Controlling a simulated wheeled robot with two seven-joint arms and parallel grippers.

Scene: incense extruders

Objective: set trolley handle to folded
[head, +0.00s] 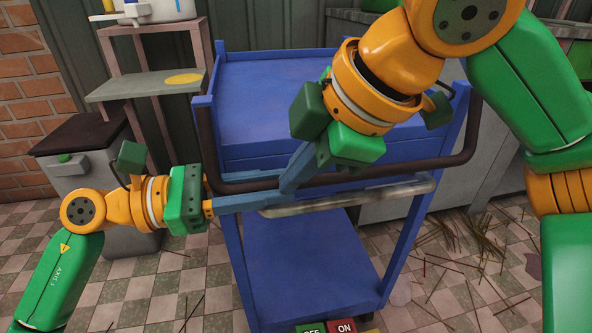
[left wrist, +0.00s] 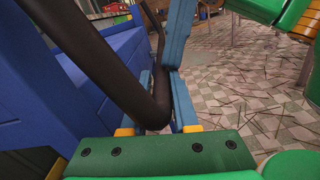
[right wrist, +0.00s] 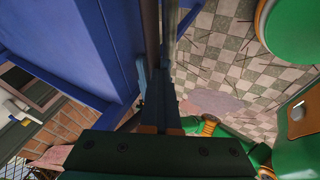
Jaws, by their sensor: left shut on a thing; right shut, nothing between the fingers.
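The blue trolley (head: 300,85) stands in front of me with a flat top and a lower shelf (head: 310,260). Its dark bar handle (head: 425,164) runs across the near side, with bent ends at the left and right. My left gripper (head: 268,199) reaches in from the left and is shut on the handle near its left bend; the handle (left wrist: 100,65) passes between its fingers in the left wrist view. My right gripper (head: 288,184) is shut and empty, its fingertips at the handle's near bar beside the left fingertips. Whether they touch is unclear.
A pale worn bar (head: 350,198) runs along the trolley's near side below the handle. A grey bin (head: 85,165) and a shelf stand (head: 145,85) are at the left. Grey cabinets stand behind at the right. Thin sticks (head: 470,225) litter the tiled floor.

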